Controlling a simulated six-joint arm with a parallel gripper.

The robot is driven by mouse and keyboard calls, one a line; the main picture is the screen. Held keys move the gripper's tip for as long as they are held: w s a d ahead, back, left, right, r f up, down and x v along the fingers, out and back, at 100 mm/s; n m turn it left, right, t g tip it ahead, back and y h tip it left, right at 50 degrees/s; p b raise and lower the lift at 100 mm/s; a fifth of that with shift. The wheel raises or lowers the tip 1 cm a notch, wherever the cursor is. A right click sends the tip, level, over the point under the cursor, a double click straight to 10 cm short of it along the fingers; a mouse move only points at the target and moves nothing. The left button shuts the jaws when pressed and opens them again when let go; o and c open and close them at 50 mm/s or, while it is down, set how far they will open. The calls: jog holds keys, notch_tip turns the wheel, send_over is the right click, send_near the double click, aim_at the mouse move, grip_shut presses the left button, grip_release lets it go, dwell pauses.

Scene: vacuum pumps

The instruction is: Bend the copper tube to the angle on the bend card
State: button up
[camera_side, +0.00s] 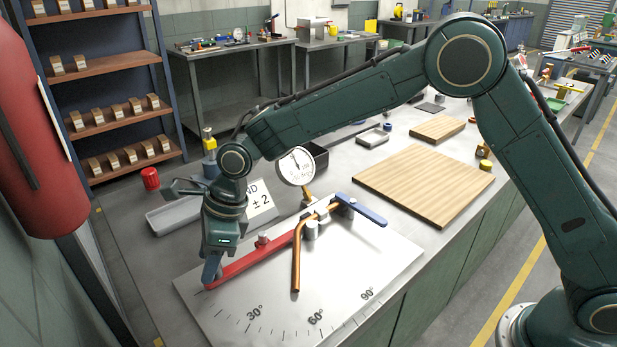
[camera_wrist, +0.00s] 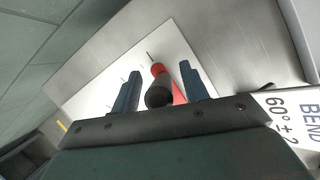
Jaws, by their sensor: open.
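My gripper (camera_side: 211,272) points down over the outer end of the red lever (camera_side: 258,262) on the bender. In the wrist view its two fingers stand apart, one on each side of the lever's dark round grip (camera_wrist: 159,94); I cannot tell whether they touch it. The copper tube (camera_side: 296,258) has a bend at the bender; its free leg lies over the angle plate (camera_side: 362,268), which is marked 30°, 60° and 90°. A blue handle (camera_side: 367,213) extends to the right. The bend card (camera_wrist: 286,112) reads 60° ± 2 and is partly hidden in both views.
A dial gauge (camera_side: 297,167) stands behind the bender. A grey tray (camera_side: 172,217) and a red cylinder (camera_side: 150,179) are at left, a wooden board (camera_side: 424,184) at right. The plate's front part is clear.

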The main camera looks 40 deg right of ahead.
jog(key=shift+d+r, duration=0.25)
jog(key=shift+r, duration=0.3)
jog(key=shift+s+d+r, duration=0.1)
jog(key=shift+r, duration=0.15)
jog(key=shift+v, duration=3)
